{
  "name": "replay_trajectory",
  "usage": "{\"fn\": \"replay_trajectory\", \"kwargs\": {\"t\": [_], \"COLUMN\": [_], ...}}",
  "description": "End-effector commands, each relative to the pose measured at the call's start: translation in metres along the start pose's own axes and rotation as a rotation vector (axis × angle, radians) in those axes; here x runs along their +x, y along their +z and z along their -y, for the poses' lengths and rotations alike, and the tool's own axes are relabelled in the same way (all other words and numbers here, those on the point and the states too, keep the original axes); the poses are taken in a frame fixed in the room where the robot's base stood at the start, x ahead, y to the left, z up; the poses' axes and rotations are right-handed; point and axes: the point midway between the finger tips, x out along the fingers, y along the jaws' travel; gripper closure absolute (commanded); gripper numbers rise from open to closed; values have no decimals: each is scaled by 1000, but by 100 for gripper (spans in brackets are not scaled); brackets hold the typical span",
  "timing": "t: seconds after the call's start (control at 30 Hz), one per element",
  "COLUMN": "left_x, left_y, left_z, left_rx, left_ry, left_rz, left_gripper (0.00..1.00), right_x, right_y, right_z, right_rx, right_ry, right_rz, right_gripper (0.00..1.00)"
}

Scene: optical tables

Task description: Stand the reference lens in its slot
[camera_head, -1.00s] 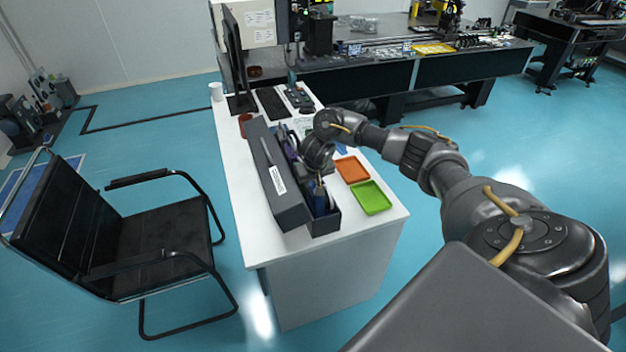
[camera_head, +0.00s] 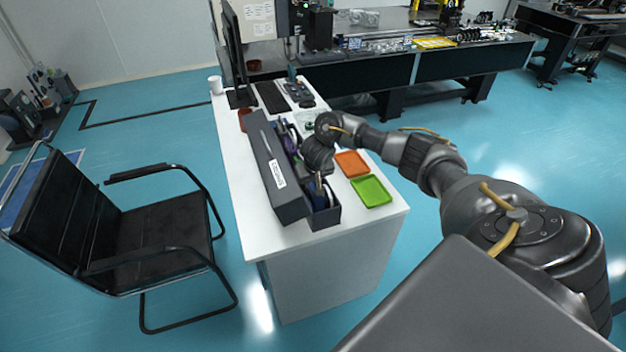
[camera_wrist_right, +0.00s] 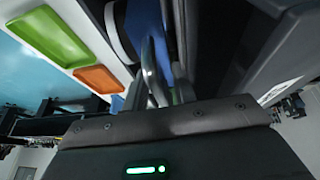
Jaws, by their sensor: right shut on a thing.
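A long dark case (camera_head: 292,210) with a white label stands open on the white desk, its lid raised on the left side. My right gripper (camera_head: 319,182) points down into the near part of the case. In the right wrist view my right gripper (camera_wrist_right: 163,88) is shut on a thin, greyish, curved-edged piece (camera_wrist_right: 148,62), seen nearly edge-on, which I take to be the reference lens. Blue lining (camera_wrist_right: 147,18) shows close beside it. The gripper hides most of the slot, and I cannot tell whether the lens is seated. My left gripper is out of view.
A green tray (camera_head: 371,191) and an orange tray (camera_head: 351,164) lie right of the case. A monitor (camera_head: 236,55), a keyboard (camera_head: 272,100) and a white mug (camera_head: 215,85) stand farther back. A black chair (camera_head: 130,220) is left of the desk (camera_head: 375,226).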

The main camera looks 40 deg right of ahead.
Motion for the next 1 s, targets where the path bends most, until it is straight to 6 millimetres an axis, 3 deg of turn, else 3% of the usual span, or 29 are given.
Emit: {"fn": "replay_trajectory", "kwargs": {"t": [0.63, 0.67, 0.7, 0.83, 1.0], "left_x": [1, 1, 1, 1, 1], "left_y": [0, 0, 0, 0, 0], "left_z": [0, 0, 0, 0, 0], "left_rx": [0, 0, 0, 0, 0], "left_ry": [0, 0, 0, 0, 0], "left_rz": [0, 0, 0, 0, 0], "left_gripper": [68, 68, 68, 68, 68], "right_x": [6, 5, 5, 6, 6], "right_y": [1, 1, 1, 2, 2], "right_z": [1, 1, 1, 1, 1], "right_rx": [1, 1, 1, 1, 0], "right_ry": [-1, -1, -1, -1, -1], "right_rz": [-3, -3, -3, -2, -1], "right_gripper": [100, 69, 64, 48, 48]}}
